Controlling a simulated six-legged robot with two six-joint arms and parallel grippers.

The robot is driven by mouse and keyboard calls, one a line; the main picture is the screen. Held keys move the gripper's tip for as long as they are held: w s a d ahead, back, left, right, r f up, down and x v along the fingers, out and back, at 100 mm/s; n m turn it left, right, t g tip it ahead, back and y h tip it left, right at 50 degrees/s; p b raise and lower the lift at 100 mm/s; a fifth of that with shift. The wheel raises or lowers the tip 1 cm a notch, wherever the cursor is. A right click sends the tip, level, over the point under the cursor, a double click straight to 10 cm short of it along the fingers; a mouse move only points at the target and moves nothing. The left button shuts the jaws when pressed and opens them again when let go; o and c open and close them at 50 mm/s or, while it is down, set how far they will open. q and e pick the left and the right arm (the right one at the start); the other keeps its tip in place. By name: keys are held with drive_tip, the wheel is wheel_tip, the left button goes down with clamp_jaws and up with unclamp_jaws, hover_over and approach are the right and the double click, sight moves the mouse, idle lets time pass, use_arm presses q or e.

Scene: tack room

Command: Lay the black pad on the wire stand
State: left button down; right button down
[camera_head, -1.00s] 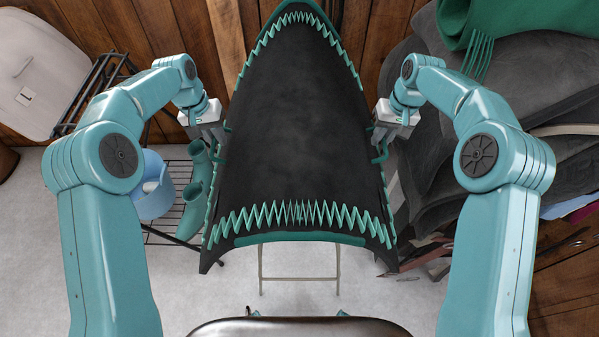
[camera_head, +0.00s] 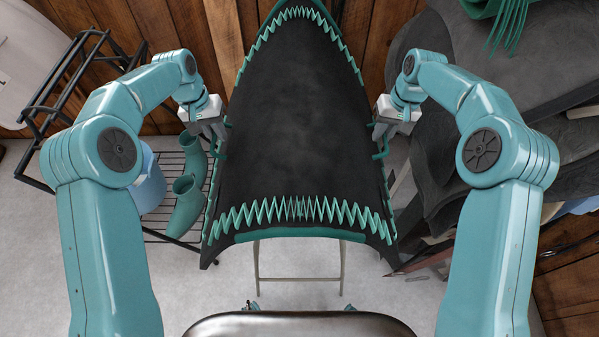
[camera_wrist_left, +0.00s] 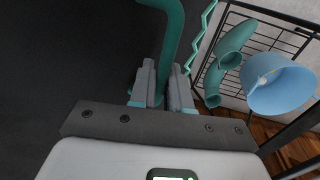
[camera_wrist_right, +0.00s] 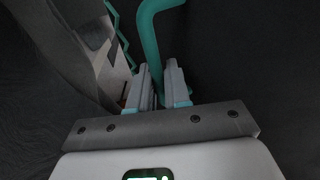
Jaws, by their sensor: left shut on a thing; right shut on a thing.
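The black pad (camera_head: 300,120) is large and curved, with teal zigzag lacing and teal edging, and hangs in front of me between my arms. My left gripper (camera_head: 222,130) is shut on the teal handle at its left edge; the handle (camera_wrist_left: 173,40) runs between the fingers in the left wrist view. My right gripper (camera_head: 378,130) is shut on the matching handle at the right edge, also seen in the right wrist view (camera_wrist_right: 150,40). A pale thin-legged metal stand (camera_head: 300,279) shows below the pad's near edge. Its top is hidden, so I cannot tell whether they touch.
At left, a black wire rack (camera_head: 165,235) holds a blue bucket (camera_head: 150,185) and teal curved tubes (camera_head: 188,205). Dark grey pads (camera_head: 470,70) are piled at right. A wooden wall closes the back. Pale floor (camera_head: 215,290) is clear near the front.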

use_arm(q)
drive_tip(key=shift+s+r, duration=0.1)
drive_tip(key=shift+r, duration=0.1)
use_arm(e)
drive_tip(key=shift+s+a+r, duration=0.1)
drive_tip(key=shift+a+r, duration=0.05)
drive_tip(key=shift+r, duration=0.05)
use_arm(q)
drive_tip(key=shift+f, duration=0.15)
use_arm(e)
drive_tip(key=shift+f, duration=0.15)
